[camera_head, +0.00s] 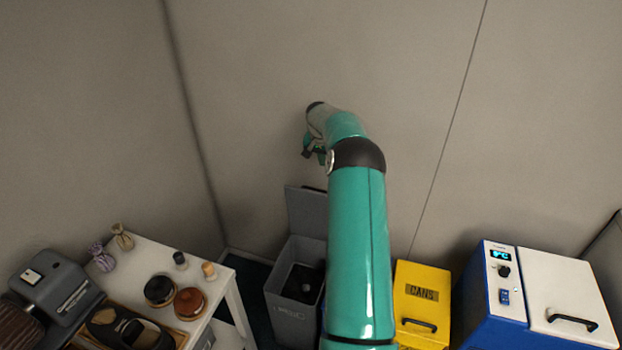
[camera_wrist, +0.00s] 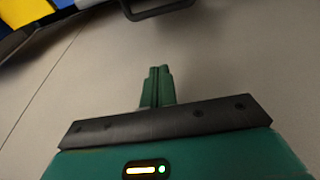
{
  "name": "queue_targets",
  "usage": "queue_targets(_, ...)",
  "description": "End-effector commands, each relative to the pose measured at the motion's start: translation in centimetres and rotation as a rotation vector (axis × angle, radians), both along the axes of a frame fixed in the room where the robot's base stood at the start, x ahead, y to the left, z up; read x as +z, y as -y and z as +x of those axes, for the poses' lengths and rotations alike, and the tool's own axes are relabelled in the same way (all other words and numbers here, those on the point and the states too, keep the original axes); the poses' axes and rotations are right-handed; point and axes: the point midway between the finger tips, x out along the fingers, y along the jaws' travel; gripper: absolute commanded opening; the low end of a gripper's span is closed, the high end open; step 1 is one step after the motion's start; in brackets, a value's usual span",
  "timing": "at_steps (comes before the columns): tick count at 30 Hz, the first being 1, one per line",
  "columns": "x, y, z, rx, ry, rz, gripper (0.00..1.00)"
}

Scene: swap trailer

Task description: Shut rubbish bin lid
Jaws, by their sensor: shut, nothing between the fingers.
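The grey rubbish bin (camera_head: 290,318) stands against the wall, left of my arm in the head view. Its grey lid (camera_head: 306,211) is open and stands upright at the back of the bin. The bin's dark inside shows, and my arm hides its right side. My gripper (camera_head: 307,154) is above the lid in the head view, near the wall. In the wrist view my gripper (camera_wrist: 160,70) has its fingers together with nothing between them, in front of plain wall. A dark handle-like loop at the top of the wrist view cannot be clearly identified.
A yellow cans bin (camera_head: 421,281) and a blue and white box (camera_head: 570,290) with a black handle stand to the right. A white table (camera_head: 219,272) with jars, pouches and a grey machine (camera_head: 52,288) stands to the left.

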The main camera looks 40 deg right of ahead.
Motion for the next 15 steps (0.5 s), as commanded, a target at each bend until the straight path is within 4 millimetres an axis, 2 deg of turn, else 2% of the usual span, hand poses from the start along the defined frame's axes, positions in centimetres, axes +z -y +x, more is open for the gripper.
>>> queue_targets(5,-1.3,0.6,-0.8,-0.008,-0.003,0.002,0.00)
queue_targets(15,-7.0,1.8,-0.4,-0.008,-0.002,0.002,0.00)
